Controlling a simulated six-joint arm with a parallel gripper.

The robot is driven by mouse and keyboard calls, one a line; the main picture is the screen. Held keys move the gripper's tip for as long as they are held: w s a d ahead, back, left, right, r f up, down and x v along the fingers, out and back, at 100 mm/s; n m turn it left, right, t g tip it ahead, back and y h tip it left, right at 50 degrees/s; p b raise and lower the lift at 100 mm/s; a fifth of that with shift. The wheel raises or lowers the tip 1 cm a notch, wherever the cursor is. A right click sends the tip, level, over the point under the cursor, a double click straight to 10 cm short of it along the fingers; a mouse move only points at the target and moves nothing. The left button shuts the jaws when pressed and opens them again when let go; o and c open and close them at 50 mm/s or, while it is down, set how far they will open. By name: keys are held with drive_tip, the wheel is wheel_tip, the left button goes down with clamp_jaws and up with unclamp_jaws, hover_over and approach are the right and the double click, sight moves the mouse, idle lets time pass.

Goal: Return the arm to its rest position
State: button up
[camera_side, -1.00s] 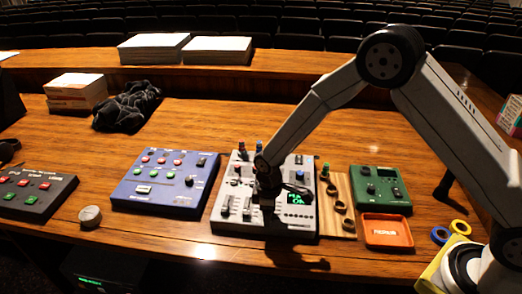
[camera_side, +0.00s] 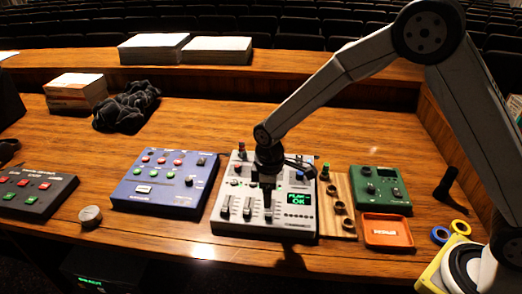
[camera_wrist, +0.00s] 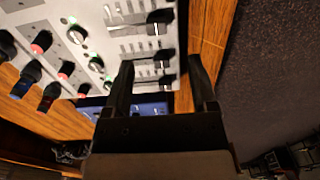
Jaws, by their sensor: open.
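My gripper (camera_side: 268,185) hangs over the grey mixing console (camera_side: 228,228) in the side view, pointing down, with its tips in front of the console's middle. In the wrist view my gripper (camera_wrist: 165,80) shows two dark fingers spread apart with nothing between them. The console (camera_wrist: 95,15) fills the upper left there, with its faders and coloured knobs. Whether the fingertips touch the console is hard to tell. The console's small screen (camera_side: 299,198) glows green and appears to read "OK".
A blue control box (camera_side: 150,198) and a dark button box (camera_side: 35,205) stand to the left. A wooden strip with rings (camera_side: 346,220), a green box (camera_side: 365,200) and an orange tray (camera_side: 388,246) stand to the right. Bare desk (camera_side: 220,120) lies behind the console.

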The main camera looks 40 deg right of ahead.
drive_tip(key=shift+r, duration=0.15)
drive_tip(key=s+d+r+m+t, duration=0.1)
drive_tip(key=s+d+r+m, duration=0.2)
drive_tip(key=s, duration=0.5)
drive_tip(key=s+d+r+m+t, duration=0.1)
drive_tip(key=s+d+r+m, duration=0.2)
drive_tip(key=s+d+m, duration=0.3)
drive_tip(key=shift+s+d+r+t, duration=0.15)
drive_tip(key=shift+s+d+t, duration=0.15)
drive_tip(key=shift+s+d, duration=0.8)
drive_tip(key=shift+w, duration=0.15)
idle(1.1)
